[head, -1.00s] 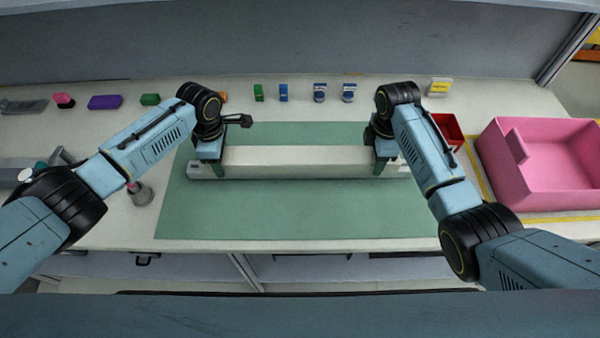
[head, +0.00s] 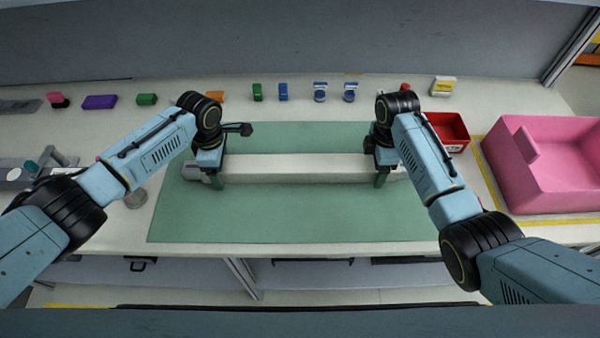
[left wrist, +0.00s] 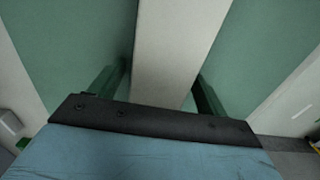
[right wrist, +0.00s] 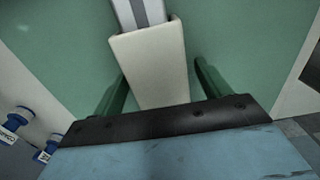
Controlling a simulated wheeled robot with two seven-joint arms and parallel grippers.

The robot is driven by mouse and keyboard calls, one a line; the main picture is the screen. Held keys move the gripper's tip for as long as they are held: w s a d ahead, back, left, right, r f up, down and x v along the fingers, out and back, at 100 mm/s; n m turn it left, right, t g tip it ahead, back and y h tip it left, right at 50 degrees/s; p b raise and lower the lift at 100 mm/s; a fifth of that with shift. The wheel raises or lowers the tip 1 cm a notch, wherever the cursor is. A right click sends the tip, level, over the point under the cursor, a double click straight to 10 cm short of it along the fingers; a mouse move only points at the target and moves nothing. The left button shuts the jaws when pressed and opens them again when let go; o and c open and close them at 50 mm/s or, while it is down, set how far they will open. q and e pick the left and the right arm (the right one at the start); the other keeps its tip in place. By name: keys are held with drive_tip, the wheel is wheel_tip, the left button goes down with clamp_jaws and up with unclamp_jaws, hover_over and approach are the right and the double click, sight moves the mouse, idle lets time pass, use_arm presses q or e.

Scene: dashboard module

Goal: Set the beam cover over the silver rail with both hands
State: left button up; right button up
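The long cream beam cover (head: 295,168) lies lengthwise over the silver rail (head: 194,173), whose left end shows past the cover in the head view. In the right wrist view, the rail (right wrist: 148,12) runs out from under the end of the cover (right wrist: 150,65). My left gripper (head: 215,172) straddles the cover near its left end; in the left wrist view, gaps show between its green fingers and the cover (left wrist: 172,50). My right gripper (head: 381,172) straddles the right end, also with gaps. How fully the cover is seated is hard to tell.
A green mat (head: 290,220) lies under the rail, clear in front. A pink bin (head: 560,180) and red tray (head: 449,138) stand at right. Small coloured blocks and blue-capped items (head: 320,92) line the back. A grey cylinder (head: 136,197) is by my left arm.

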drive_tip(key=shift+r, duration=0.2)
use_arm(q)
wheel_tip(320, 180, up, 12)
use_arm(e)
wheel_tip(320, 180, up, 12)
drive_tip(key=shift+f, duration=0.15)
idle(0.5)
idle(0.4)
